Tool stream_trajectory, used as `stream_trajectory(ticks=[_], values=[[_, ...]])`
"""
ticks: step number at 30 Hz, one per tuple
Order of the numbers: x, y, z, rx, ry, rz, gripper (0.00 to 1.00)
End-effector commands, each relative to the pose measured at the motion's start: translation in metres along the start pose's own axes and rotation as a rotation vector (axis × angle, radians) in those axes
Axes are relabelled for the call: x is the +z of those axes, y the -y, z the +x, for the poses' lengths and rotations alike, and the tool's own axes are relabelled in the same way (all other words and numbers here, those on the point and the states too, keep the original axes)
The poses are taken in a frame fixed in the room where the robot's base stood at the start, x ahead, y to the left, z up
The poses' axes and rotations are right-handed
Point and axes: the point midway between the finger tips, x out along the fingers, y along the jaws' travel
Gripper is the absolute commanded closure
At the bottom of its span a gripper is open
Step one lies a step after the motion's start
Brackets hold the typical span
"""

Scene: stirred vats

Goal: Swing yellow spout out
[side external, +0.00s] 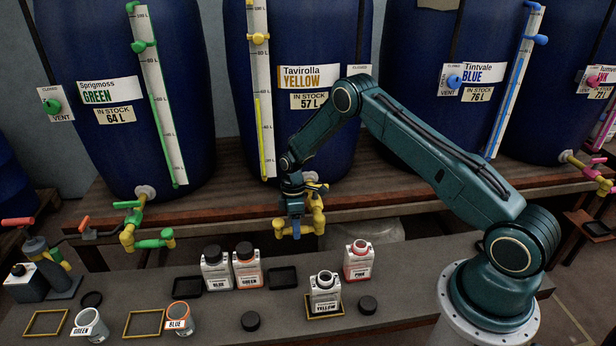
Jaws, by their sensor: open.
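The yellow spout (318,213) hangs from the foot of the blue vat labelled Tavirolla YELLOW (310,77), above the front bench. Yellow pipe parts show on both sides of my gripper (296,230). My gripper points down at the spout and is open. Its fingers overlap the spout in this view, and I cannot tell whether they touch it. The middle of the spout is hidden behind my gripper. An open white bottle labelled YELLOW (325,292) stands upright in a yellow-edged frame (325,314) on the bench, below and to the right of the spout.
Loose black caps (367,305) lie about. The green spout (150,243) is further left.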

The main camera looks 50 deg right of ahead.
Motion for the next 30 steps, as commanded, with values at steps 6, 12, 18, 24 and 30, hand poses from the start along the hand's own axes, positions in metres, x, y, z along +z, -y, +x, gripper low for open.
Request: stream_trajectory(ticks=[6, 12, 18, 24, 30], values=[[-0.0001, -0.0001, -0.0002, 0.0, 0.0, 0.0, 0.62], [0.0, -0.0001, -0.0004, 0.0, 0.0, 0.0, 1.0], [0.0, 0.0, -0.0005, 0.0, 0.0, -0.002, 1.0], [-0.0003, 0.0022, -0.0002, 0.0, 0.005, -0.028, 1.0], [-0.0004, 0.0078, 0.0007, 0.0, 0.02, -0.106, 1.0]])
